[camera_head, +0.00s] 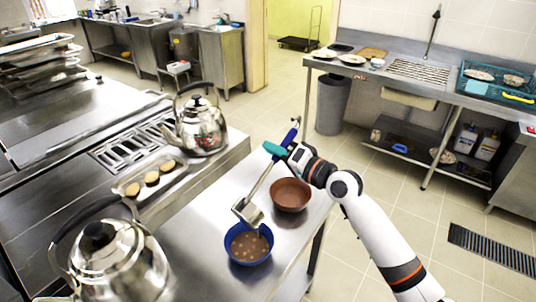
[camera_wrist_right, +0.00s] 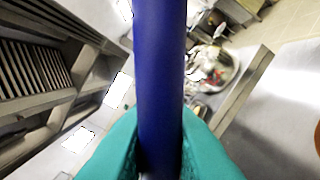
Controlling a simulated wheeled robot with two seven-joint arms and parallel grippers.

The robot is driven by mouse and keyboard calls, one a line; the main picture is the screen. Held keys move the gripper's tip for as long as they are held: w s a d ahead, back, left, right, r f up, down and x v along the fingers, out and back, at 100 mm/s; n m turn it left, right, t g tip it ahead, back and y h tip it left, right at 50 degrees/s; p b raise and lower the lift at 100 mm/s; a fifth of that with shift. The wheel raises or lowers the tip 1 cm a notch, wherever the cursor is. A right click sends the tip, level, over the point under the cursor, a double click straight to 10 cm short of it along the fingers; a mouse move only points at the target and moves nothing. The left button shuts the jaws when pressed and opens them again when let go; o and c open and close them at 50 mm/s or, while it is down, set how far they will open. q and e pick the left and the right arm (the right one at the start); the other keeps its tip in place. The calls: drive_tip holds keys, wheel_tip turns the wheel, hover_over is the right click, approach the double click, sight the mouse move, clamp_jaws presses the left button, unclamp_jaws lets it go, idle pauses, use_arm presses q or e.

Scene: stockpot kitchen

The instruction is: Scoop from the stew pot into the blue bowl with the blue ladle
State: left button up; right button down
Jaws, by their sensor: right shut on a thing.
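My right gripper (camera_head: 276,150), with teal fingers, is shut on the blue handle of the ladle (camera_head: 289,140). The blue handle (camera_wrist_right: 160,70) runs up between the teal fingers in the right wrist view. The ladle's metal shaft slants down to its metal cup (camera_head: 248,211), which is tilted above the far rim of the blue bowl. The blue bowl (camera_head: 252,263) stands on the steel counter and holds brown stew with pale chunks. I cannot make out a stew pot for sure in either view. My left gripper is not in view.
A brown bowl (camera_head: 290,195) stands just right of the ladle. One kettle (camera_head: 201,127) stands at the back left, another (camera_head: 120,262) at the front left. A tray (camera_head: 158,171) of round pieces lies between them. The counter's right edge drops to the floor.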

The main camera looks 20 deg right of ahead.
drive_tip(key=w+d+f+m+b, duration=0.3)
drive_tip(key=d+f+m+b, duration=0.3)
drive_tip(key=f+m, duration=0.2)
drive_tip(key=shift+w+d+f, duration=0.25)
drive_tip(key=shift+d+f, duration=0.05)
drive_tip(key=shift+f, duration=0.35)
idle(0.4)
idle(1.1)
drive_tip(key=shift+w+d+f+m, duration=0.1)
drive_tip(key=shift+d+f+m, duration=0.05)
drive_tip(key=shift+f+m, duration=1.7)
drive_tip(key=shift+w+d+f+m, duration=0.15)
drive_tip(key=shift+f+m, duration=1)
drive_tip(key=shift+f, duration=1.3)
drive_tip(key=shift+s, duration=0.1)
drive_tip(key=shift+r, duration=0.15)
